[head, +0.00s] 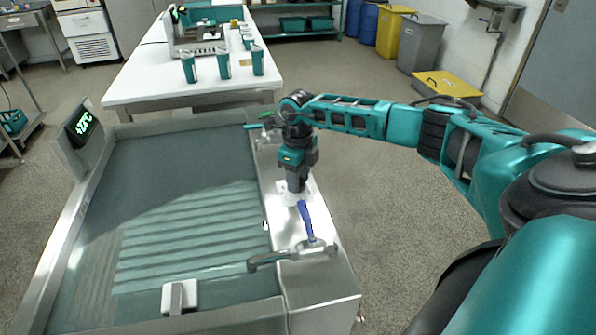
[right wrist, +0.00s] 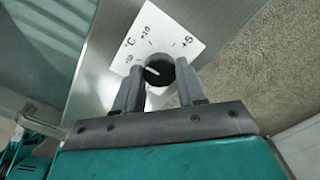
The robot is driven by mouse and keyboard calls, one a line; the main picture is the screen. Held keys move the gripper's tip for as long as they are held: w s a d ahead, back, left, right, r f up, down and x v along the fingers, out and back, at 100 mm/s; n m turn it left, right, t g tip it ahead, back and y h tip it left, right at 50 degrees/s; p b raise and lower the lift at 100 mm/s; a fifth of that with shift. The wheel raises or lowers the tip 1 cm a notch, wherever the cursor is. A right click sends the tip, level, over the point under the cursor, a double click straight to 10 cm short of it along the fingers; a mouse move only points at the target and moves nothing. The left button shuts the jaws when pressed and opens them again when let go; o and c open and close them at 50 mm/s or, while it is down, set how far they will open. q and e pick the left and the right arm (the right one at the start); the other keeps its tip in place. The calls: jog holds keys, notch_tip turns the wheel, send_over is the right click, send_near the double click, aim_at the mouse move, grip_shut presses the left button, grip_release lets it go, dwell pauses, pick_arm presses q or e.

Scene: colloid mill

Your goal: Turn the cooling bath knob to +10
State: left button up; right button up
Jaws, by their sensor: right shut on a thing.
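The cooling bath (head: 190,215) is a metal tank with water in it. Its black knob (right wrist: 159,73) sits on a white dial plate (right wrist: 176,28) marked °C, +10 and +5; another label at the left is too small to read surely. The knob's white mark points up and left, toward that small label rather than +5. My right gripper (head: 296,188) points down at the plate on the bath's right rim and hides the knob in the head view. In the right wrist view its fingers (right wrist: 158,84) are shut on the knob, one on each side. My left gripper is out of view.
A blue-handled tap (head: 307,222) stands on the rim just in front of my right gripper. Another tap with green handles (head: 262,125) is behind it. A digital display (head: 83,125) with green figures stands at the far left corner. A white table (head: 150,85) is behind.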

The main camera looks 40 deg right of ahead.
jog(key=m+p, duration=0.1)
jog(key=m, duration=0.1)
jog(key=shift+r+m, duration=0.15)
jog(key=shift+m, duration=0.25)
jog(key=shift+m+p, duration=0.65)
jog(key=shift+m, duration=0.35)
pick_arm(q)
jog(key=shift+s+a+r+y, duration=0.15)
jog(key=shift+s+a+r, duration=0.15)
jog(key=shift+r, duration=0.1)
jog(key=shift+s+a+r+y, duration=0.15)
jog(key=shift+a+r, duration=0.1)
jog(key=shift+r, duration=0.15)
pick_arm(e)
jog(key=shift+m, duration=0.5)
pick_arm(q)
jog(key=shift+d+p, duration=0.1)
jog(key=shift+p, duration=0.2)
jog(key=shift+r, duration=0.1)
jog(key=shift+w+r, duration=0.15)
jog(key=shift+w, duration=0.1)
pick_arm(e)
jog(key=o, duration=1.1)
jog(key=shift+c, duration=0.2)
pick_arm(q)
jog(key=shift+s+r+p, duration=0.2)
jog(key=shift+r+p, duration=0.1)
jog(key=shift+p, duration=0.1)
pick_arm(e)
notch_tip(320, 180, up, 13)
